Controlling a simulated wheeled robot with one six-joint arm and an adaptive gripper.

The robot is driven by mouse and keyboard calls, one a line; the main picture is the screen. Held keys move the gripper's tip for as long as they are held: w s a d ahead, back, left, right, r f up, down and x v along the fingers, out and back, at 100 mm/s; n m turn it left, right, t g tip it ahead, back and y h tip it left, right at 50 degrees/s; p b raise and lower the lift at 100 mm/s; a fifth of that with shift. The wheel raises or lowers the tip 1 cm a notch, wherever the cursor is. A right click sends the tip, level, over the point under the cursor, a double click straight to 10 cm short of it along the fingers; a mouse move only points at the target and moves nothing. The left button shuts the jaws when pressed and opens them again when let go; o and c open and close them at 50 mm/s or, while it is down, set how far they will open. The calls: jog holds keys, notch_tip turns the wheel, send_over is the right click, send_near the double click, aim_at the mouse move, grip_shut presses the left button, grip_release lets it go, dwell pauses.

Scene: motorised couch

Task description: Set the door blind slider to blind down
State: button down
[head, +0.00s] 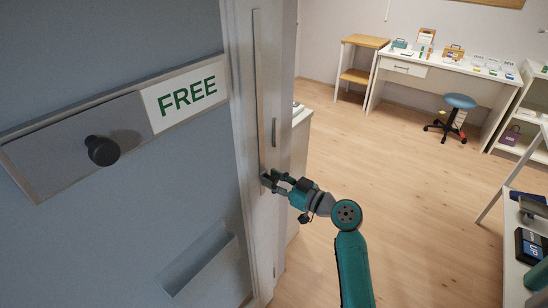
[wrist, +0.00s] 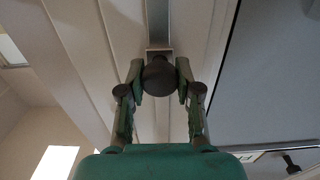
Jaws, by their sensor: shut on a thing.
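A long narrow vertical slider track (head: 258,95) runs down the pale door frame to the right of the blue-grey door. My gripper (head: 268,181) is at the lower end of this track. In the wrist view, the slider's round dark knob (wrist: 159,78) sits between the fingers, and my gripper (wrist: 159,84) is shut on it. A piece of the track (wrist: 158,20) shows beyond the knob. In the head view the knob is hard to make out behind the fingers. No blind or slider label is readable.
The door (head: 120,225) carries a FREE sign (head: 187,94) with another dark knob (head: 102,150), and a recessed handle (head: 197,262). A white cabinet (head: 301,130) stands behind the frame. Wooden floor (head: 420,190) is open to the right. A desk (head: 440,72) and stool (head: 459,102) stand farther back.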

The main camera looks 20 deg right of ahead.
jog(key=shift+f, duration=1.85)
jog(key=c, duration=0.8)
grip_release()
jog(key=shift+s, duration=0.1)
jog(key=v, duration=1.1)
jog(key=shift+s+d, duration=0.25)
jog(key=shift+s, duration=0.05)
